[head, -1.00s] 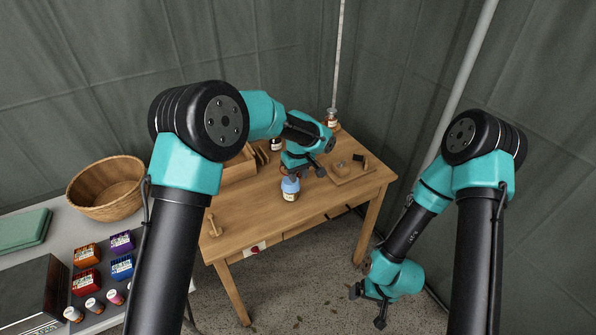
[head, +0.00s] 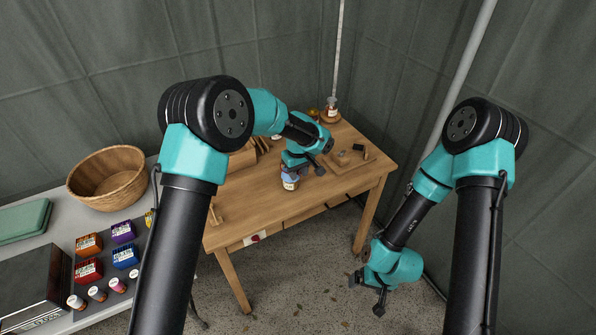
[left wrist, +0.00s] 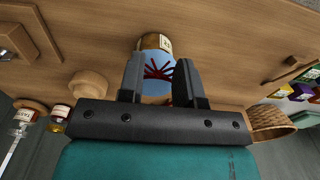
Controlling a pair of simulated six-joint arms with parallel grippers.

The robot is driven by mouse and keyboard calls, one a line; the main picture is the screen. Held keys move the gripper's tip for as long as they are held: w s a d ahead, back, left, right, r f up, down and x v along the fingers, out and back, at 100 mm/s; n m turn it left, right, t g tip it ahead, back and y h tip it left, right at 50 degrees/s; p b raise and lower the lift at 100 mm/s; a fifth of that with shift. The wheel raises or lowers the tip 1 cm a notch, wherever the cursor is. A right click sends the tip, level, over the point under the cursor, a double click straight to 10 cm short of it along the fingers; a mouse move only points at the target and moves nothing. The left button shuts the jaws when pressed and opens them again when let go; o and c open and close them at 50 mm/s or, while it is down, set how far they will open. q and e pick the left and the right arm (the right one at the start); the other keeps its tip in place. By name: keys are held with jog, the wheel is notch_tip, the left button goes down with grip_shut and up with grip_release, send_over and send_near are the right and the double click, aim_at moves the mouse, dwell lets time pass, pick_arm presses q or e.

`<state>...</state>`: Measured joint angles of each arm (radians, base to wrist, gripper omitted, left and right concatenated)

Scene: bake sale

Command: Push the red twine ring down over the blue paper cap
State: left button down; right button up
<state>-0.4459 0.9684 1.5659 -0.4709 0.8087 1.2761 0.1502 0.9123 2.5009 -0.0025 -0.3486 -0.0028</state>
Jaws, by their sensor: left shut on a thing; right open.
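A small jar (head: 290,184) with a pale label stands upright on the wooden table. Its blue paper cap (left wrist: 154,87) shows between my left fingers in the left wrist view. Red twine (left wrist: 158,70) shows as dark red strands spreading across the blue paper. My left gripper (left wrist: 160,77) is shut on the red twine ring, right at the cap, and hides much of it in the head view. Whether the ring is around the cap or only on top of it, I cannot tell. My right gripper (head: 368,294) is open and empty, low beside the table.
A wooden board (head: 347,164) with small items lies right of the jar. More jars (head: 332,108) stand at the table's back corner. A wooden box (head: 240,158) is left of my left gripper. A wicker basket (head: 107,178) and colored boxes (head: 88,270) are on the side table.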

pick_arm(q)
jog(key=shift+f, duration=1.35)
dwell(0.4)
jog(key=c, duration=0.7)
grip_release()
notch_tip(320, 180, up, 17)
jog(key=shift+s+d+r, duration=0.1)
jog(key=shift+s+r, duration=0.05)
jog(key=shift+r, duration=0.05)
dwell(0.8)
